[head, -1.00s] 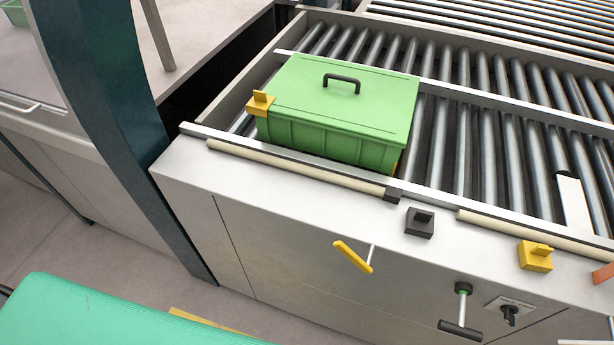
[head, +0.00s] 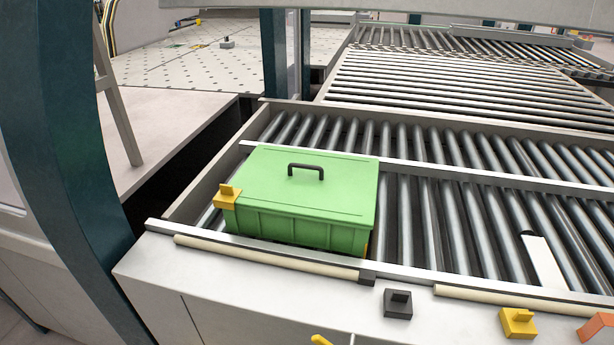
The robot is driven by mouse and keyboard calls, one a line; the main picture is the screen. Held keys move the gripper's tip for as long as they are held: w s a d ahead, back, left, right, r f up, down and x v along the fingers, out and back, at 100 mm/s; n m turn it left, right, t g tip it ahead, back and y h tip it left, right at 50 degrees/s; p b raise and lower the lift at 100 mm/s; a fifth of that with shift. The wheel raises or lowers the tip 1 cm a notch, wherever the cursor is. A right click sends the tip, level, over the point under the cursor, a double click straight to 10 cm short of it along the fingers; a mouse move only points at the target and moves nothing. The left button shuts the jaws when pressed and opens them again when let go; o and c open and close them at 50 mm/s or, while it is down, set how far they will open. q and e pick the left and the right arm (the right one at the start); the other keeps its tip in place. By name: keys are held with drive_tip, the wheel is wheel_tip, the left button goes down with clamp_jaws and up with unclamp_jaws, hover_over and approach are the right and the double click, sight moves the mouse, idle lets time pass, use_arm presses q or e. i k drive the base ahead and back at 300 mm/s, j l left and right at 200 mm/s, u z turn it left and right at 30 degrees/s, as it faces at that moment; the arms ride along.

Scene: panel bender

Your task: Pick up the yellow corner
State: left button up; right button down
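A yellow corner (head: 519,322) sits on the pale front ledge at the lower right, with a raised tab on top. Another yellow corner piece (head: 227,196) is on the left front corner of the green box (head: 303,196). A sliver of yellow also shows low at the box's right front edge. The box stands on the rollers, with its black handle up. Neither of my grippers is in view.
A black block (head: 398,303) and an orange piece (head: 598,329) also lie on the front ledge (head: 240,290). A white plate (head: 544,262) rests on the rollers (head: 450,225). A dark teal post (head: 62,160) stands at left.

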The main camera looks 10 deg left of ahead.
sight(517, 324)
drive_tip(key=z, duration=1.35)
drive_tip(key=u, duration=1.55)
drive_tip(key=z, duration=1.6)
